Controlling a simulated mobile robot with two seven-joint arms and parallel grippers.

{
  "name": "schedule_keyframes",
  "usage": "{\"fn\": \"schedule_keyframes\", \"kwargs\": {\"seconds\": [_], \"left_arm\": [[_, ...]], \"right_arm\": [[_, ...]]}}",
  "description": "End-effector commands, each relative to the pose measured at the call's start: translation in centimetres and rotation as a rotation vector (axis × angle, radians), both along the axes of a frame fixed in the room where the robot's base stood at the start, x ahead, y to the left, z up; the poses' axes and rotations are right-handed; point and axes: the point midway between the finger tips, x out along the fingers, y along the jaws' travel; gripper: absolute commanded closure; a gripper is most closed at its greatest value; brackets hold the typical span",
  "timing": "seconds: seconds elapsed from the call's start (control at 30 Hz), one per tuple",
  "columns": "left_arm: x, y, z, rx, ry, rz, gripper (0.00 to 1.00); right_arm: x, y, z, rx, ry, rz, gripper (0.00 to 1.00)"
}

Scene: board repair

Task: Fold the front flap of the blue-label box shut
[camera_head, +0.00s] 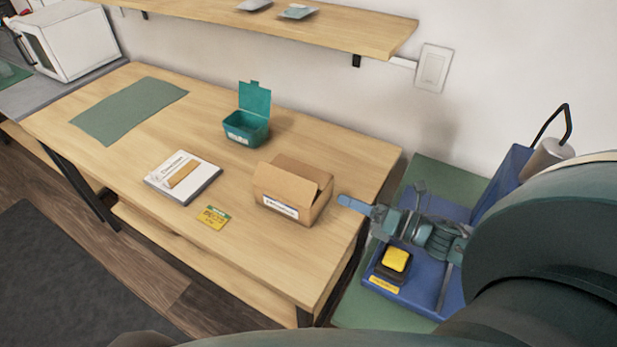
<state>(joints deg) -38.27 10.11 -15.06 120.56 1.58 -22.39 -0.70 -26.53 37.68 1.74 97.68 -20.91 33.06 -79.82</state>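The cardboard box (318,207) with a white-and-blue label (281,207) stands on the wooden table near its right end. Its front flap (285,185) stands raised above the label side, tilted rather than flat, and hides part of the opening. My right gripper (352,203) reaches in from the right, its blue tip just right of the box and apart from it in the picture. Its fingers overlap edge-on, so I cannot tell whether they are open or shut. My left gripper is not in view.
A teal open-lidded box (246,126) stands behind. A blue tray (420,295) sits right, under my arm. A shelf (300,30) hangs above.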

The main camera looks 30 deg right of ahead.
Motion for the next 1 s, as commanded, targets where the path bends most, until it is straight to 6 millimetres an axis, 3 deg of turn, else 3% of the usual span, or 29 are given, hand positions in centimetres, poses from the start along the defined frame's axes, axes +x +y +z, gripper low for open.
{"fn": "schedule_keyframes", "kwargs": {"seconds": [0.17,0.7,1.0], "left_arm": [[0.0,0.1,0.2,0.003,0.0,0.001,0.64],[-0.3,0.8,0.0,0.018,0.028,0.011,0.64],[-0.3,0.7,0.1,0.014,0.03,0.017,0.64]], "right_arm": [[1.1,0.6,0.1,0.001,-0.002,0.0,0.75],[9.7,5.7,0.2,0.001,-0.002,-0.001,0.75],[11.3,6.8,0.0,0.0,0.001,0.001,0.75]]}}
